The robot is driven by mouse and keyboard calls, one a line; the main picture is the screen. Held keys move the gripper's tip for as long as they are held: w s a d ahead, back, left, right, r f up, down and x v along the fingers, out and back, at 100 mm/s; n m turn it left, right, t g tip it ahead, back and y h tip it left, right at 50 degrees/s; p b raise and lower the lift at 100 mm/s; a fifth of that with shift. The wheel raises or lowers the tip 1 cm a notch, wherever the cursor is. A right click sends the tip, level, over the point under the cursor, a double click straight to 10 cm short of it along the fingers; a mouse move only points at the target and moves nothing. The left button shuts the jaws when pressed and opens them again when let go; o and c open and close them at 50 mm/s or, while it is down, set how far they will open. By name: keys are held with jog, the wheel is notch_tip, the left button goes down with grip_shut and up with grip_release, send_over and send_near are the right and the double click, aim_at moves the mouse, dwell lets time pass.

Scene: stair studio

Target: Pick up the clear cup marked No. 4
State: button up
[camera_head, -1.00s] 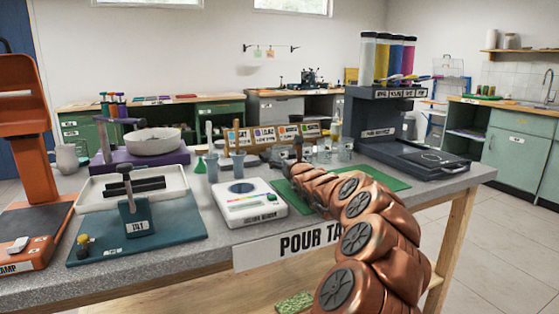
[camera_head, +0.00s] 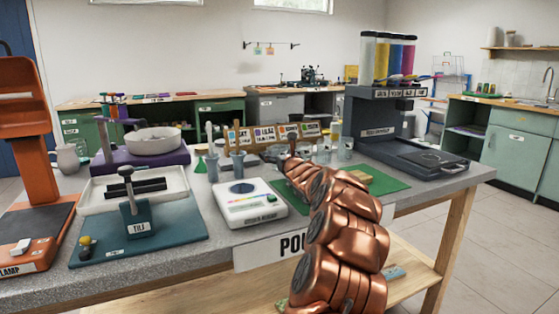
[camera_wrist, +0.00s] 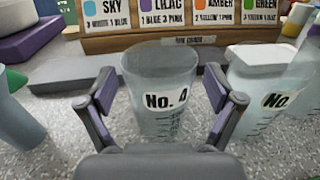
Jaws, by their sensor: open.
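The clear cup marked No. 4 (camera_wrist: 160,85) stands upright on the speckled grey table in the wrist view, its label facing me; the digit is slightly hard to read. My gripper (camera_wrist: 160,108) is open, with one purple-padded finger on each side of this cup. I cannot tell whether the pads touch it. A second clear cup (camera_wrist: 262,92) with a label cut to "No." stands close to the right, just beyond the right finger.
A wooden rack with recipe cards (camera_wrist: 190,40) stands behind the cup. A blue-grey cup (camera_wrist: 18,120) is at the left. In the head view a white scale (camera_head: 245,205), a green mat (camera_head: 385,184) and a dark dispenser (camera_head: 380,120) surround my arm.

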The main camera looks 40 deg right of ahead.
jog(key=shift+c, duration=0.3)
jog(key=c, duration=1.1)
